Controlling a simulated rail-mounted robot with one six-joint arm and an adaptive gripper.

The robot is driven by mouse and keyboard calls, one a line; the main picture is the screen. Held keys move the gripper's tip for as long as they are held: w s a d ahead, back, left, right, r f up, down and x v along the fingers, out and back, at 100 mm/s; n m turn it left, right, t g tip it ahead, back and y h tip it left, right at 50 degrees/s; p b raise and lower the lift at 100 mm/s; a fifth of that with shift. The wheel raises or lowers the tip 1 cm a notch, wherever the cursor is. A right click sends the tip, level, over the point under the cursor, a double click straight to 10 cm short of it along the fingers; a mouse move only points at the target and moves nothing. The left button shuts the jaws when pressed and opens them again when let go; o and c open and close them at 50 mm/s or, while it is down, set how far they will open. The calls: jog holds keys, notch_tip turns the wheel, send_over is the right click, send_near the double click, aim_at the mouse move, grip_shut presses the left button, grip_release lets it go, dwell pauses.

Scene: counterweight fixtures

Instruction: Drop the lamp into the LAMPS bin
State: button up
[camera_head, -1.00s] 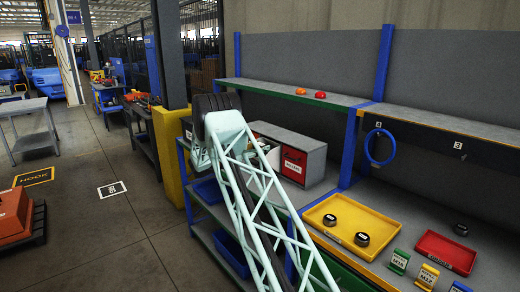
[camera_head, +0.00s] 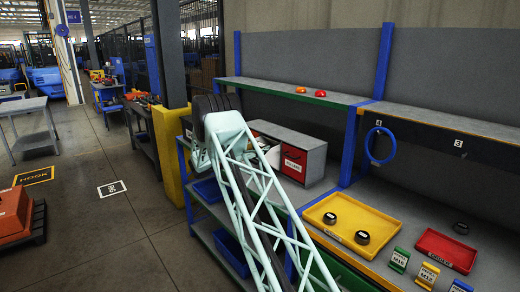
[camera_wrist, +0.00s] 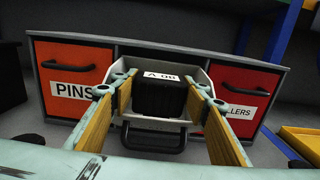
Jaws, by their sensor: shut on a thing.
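My gripper (camera_wrist: 162,86) shows in the wrist view, its two yellow-padded fingers on either side of a black block (camera_wrist: 157,98) with a white label reading about "A 00". It is shut on this block. The block sits within a pale, open-topped drawer-like box (camera_wrist: 196,76) with a black bar handle (camera_wrist: 153,137), between a PINS drawer (camera_wrist: 72,78) and a drawer whose label ends in "LLERS" (camera_wrist: 242,90). I cannot tell whether the block touches the box floor. No thing is clearly a lamp, and no LAMPS label is legible. In the head view my arm hides the gripper.
The grey cabinet (camera_head: 290,137) stands on the workbench. Two red-orange domes (camera_head: 310,92) lie on the shelf above. A yellow tray (camera_head: 325,228) with two dark round pieces and a red tray (camera_head: 445,250) are at right. Blue bins (camera_head: 232,252) stand below. A blue ring (camera_head: 380,145) hangs at right.

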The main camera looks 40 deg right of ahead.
jog(key=o, duration=0.8)
jog(key=shift+f, duration=0.1)
jog(key=shift+c, duration=0.2)
jog(key=shift+r, duration=0.55)
jog(key=shift+a+r+p, duration=0.1)
jog(key=shift+a+p, duration=0.2)
jog(key=shift+a, duration=0.05)
jog(key=a, duration=1.1)
jog(key=shift+a+p, duration=0.15)
jog(key=shift+p, duration=0.15)
